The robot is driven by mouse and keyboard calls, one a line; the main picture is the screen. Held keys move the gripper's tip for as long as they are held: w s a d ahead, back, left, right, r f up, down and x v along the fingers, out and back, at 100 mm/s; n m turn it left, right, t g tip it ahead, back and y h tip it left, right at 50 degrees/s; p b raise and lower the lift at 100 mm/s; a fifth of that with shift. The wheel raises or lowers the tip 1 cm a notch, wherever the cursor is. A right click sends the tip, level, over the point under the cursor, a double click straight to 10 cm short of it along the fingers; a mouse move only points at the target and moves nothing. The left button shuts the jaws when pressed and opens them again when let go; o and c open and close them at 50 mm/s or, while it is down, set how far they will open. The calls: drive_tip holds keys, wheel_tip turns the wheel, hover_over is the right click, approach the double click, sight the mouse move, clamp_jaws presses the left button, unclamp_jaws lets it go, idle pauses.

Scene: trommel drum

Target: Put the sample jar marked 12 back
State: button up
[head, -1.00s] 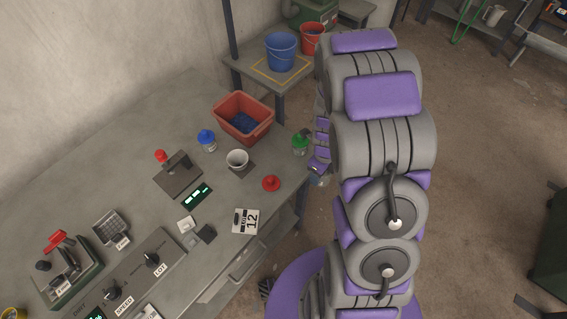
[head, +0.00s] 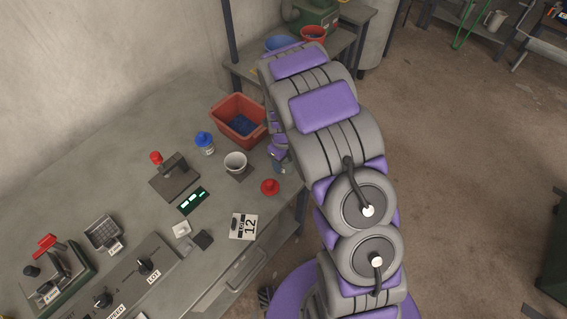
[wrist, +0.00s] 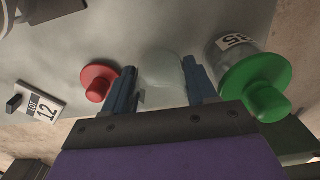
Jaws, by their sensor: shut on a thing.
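My gripper (wrist: 161,88) is shut on a pale, see-through jar-like thing (wrist: 162,66) between its fingers. No mark is readable on it. In the head view my gripper (head: 279,160) is over the table's right edge, partly behind my arm. A red lid with a knob (wrist: 98,82) lies on the table left of the fingers; it also shows in the head view (head: 270,187). A jar with a green lid (wrist: 255,85) and a number label, perhaps 35, is right of the fingers. A card marked LOT 12 (head: 243,226) lies nearer.
A blue-lidded jar (head: 204,143), a white cup (head: 235,162) and a red bin (head: 237,119) with blue contents stand near my gripper. A dark stand with a red knob (head: 174,176) and control panels (head: 135,275) are further left. Open floor lies right.

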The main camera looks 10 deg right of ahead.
drive_tip(key=shift+f, duration=0.6)
drive_tip(key=shift+a+r, duration=0.1)
drive_tip(key=shift+a, duration=0.05)
drive_tip(key=shift+a, duration=0.1)
drive_tip(key=o, duration=1.1)
